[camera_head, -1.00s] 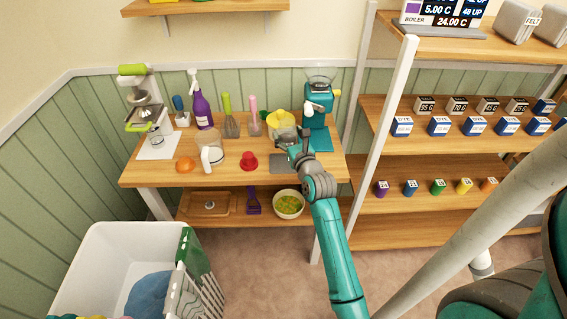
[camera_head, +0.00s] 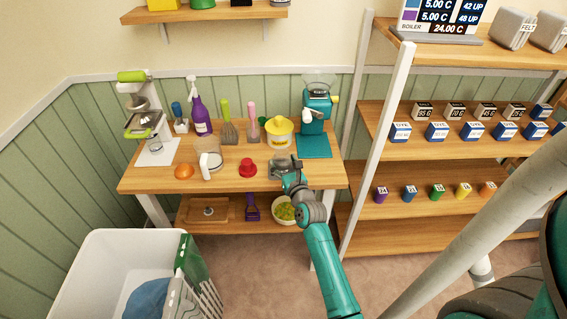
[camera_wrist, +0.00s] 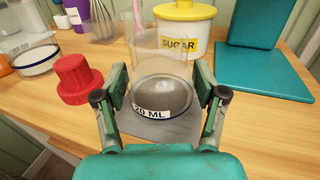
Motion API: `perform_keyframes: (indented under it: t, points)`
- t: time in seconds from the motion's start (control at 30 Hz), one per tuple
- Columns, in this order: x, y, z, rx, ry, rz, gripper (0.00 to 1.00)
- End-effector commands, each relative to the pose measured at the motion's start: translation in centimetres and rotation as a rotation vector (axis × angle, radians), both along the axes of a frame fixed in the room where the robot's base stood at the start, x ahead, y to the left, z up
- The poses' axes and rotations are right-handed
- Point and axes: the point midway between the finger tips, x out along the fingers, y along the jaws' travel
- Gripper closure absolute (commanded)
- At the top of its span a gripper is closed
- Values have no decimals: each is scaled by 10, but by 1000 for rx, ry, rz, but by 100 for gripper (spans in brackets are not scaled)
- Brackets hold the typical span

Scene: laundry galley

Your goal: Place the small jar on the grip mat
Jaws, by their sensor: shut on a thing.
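My gripper (camera_wrist: 161,95) is shut on the small jar (camera_wrist: 162,60), a clear glass vessel with a "20 ML" label and a grey bottom. The jar is between the two fingers and looks upright. The grip mat (camera_wrist: 170,126) is a thin grey sheet on the table, seen under and around the jar in the wrist view. I cannot tell whether the jar's base touches it. In the head view my gripper (camera_head: 288,171) is over the table's front edge, and the jar (camera_head: 282,160) is partly hidden by the arm.
A red stopper-like piece (camera_wrist: 78,80) stands close left of my gripper. A yellow-lidded sugar canister (camera_wrist: 182,28) stands behind the jar.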

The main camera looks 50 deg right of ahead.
Motion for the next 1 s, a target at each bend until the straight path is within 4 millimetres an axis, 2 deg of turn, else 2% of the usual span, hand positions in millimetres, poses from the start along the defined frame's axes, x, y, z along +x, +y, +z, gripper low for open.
perform_keyframes:
  t: [0.33, 0.37, 0.43, 0.47, 0.87, 1.0]
  points:
    - [0, 0, -2, -1, -1, 0, 74]
    - [0, 0, -2, -1, 1, 0, 24]
    - [0, 0, -2, -1, 1, 0, 7]
    - [0, 0, -2, -1, 1, 0, 4]
    - [0, 0, 1, -1, 0, 0, 4]
    - [-13, 8, -1, 1, 1, 0, 4]
